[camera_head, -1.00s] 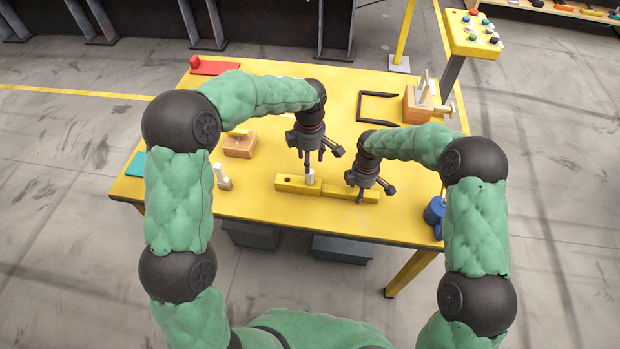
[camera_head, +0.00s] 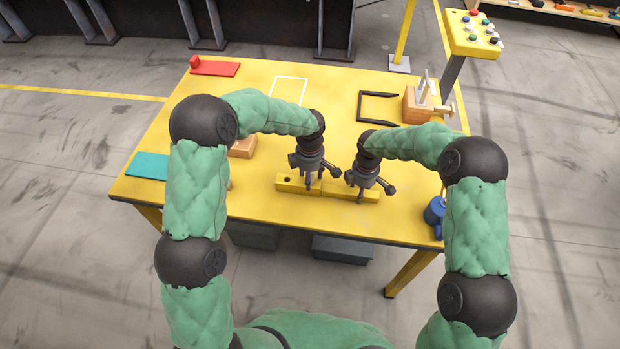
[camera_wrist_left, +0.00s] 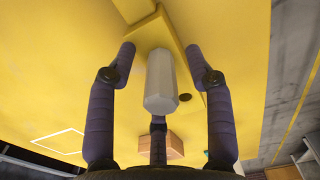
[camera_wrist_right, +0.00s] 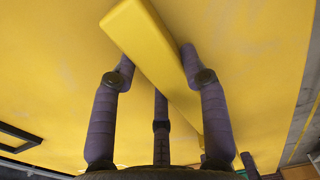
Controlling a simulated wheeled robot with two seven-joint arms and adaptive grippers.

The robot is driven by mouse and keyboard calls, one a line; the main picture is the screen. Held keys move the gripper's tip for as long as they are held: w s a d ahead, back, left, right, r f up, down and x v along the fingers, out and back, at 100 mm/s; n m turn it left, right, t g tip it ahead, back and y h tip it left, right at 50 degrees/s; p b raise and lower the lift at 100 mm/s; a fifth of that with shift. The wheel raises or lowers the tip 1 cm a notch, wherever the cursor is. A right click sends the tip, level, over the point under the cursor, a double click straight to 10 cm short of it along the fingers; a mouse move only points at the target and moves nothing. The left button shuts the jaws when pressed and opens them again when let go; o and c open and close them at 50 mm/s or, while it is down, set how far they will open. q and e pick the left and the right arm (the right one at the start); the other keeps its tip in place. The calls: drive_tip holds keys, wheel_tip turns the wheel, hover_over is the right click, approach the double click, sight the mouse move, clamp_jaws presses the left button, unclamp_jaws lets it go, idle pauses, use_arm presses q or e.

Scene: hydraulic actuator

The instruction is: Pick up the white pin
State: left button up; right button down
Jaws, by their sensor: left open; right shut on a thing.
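The white pin (camera_wrist_left: 161,82) stands in the yellow bar (camera_wrist_left: 168,34) in the left wrist view, pointing toward the camera. My left gripper (camera_head: 314,184) is open, low over the bar. Its fingers are spread around the pin in the left wrist view (camera_wrist_left: 160,62), with gaps at the sides. In the head view this gripper hides the pin. The bar (camera_head: 287,184) has a dark hole near its left end. My right gripper (camera_head: 362,192) is shut on the bar's right part, which shows between its fingers in the right wrist view (camera_wrist_right: 150,48).
An orange block (camera_head: 243,148) and a teal plate (camera_head: 147,165) are at left, partly behind my left arm. A red piece (camera_head: 215,69), a white outline (camera_head: 289,90), a black bracket (camera_head: 362,106) and an orange fixture (camera_head: 415,107) lie farther back. A blue object (camera_head: 434,212) is at the right edge.

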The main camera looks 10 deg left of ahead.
use_arm(q)
drive_tip(key=shift+c, duration=0.2)
clamp_jaws()
drive_tip(key=shift+r, duration=0.1)
wheel_tip(320, 180, up, 10)
idle(0.3)
